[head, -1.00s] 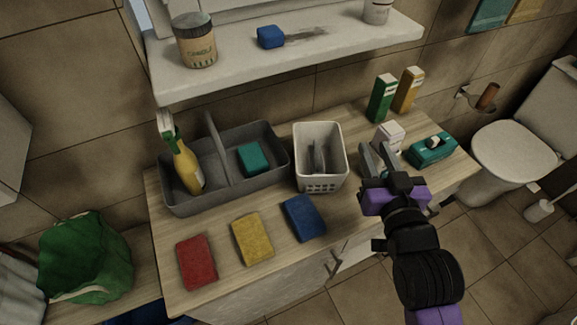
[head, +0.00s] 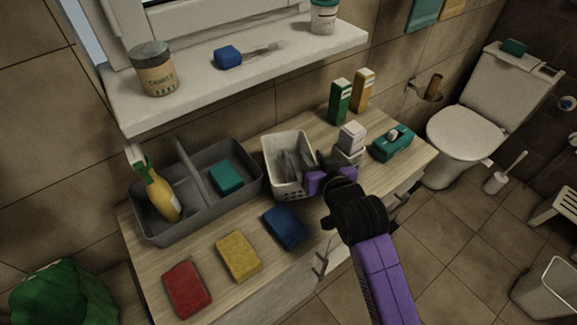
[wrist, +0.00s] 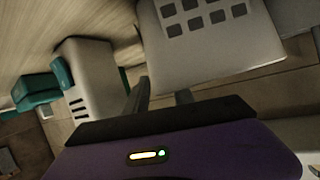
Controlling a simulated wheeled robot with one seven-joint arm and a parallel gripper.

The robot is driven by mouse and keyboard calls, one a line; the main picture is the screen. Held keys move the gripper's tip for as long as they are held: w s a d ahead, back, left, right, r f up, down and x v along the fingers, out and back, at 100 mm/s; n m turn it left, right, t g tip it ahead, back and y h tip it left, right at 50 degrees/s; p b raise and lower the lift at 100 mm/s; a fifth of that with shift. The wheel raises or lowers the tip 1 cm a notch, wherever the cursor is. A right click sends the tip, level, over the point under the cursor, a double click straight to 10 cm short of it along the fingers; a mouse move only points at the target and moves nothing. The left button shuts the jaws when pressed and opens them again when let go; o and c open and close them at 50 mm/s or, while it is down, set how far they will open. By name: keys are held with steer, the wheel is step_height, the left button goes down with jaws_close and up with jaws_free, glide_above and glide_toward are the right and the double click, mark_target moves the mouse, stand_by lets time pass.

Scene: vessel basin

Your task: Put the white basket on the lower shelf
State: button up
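The white basket (head: 290,187) stands upright on the wooden counter, right of the grey caddy, with something grey inside it. Its wall with square holes shows at the top of the wrist view (wrist: 205,50). My gripper (head: 321,165) is at the basket's right side in the head view. In the wrist view my gripper's fingers (wrist: 162,96) are apart, close to the basket's edge. I cannot tell whether they touch it. A white shelf (head: 290,75) runs above the counter. I cannot make out for sure which surface is the lower shelf.
The grey caddy (head: 150,233) holds a yellow spray bottle (head: 160,197) and a teal sponge (head: 226,177). Red (head: 187,288), yellow (head: 239,255) and blue (head: 286,226) sponges lie in front.

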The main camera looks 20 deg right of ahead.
steer(key=shift+w+f, duration=0.3)
steer(key=shift+w, duration=0.3)
jaws_close()
stand_by(1.0)
